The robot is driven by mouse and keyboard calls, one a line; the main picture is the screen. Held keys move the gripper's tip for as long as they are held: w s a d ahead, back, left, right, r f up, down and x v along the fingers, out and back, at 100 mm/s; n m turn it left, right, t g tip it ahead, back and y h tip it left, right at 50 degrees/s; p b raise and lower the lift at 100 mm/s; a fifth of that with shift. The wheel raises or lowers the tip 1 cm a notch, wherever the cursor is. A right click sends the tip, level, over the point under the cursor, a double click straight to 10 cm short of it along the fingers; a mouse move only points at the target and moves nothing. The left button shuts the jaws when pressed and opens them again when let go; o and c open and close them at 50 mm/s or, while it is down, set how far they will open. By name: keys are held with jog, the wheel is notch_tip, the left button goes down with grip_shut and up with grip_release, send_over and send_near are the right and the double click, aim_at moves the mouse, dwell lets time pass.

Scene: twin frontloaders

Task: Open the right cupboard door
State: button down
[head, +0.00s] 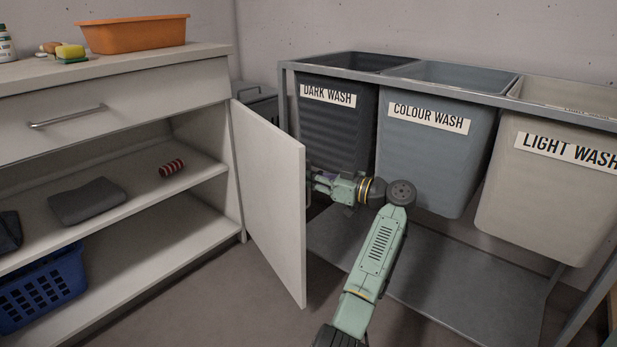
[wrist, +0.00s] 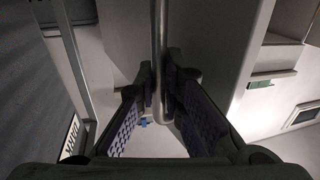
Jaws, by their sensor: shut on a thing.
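The right cupboard door (head: 268,195) is a pale panel hinged at the cupboard's right side. In the head view it stands wide open, swung out from the cupboard front, with its inner face towards me. My gripper (head: 318,180) is behind the door's free edge, on its outer side. In the wrist view my gripper (wrist: 162,92) is shut on the vertical metal door handle (wrist: 159,40), with one finger on each side of the bar. In the head view the door hides the handle and the fingertips.
The open cupboard holds a grey folded cloth (head: 88,201), a red striped roll (head: 172,168) and a blue basket (head: 42,289). An orange tub (head: 134,34) stands on the counter. A metal frame (head: 287,100) with labelled wash bins stands close to my arm on the right.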

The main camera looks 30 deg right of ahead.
dwell(0.3)
jog(key=c, duration=1.7)
grip_release()
jog(key=v, duration=1.2)
jog(key=shift+c, duration=0.3)
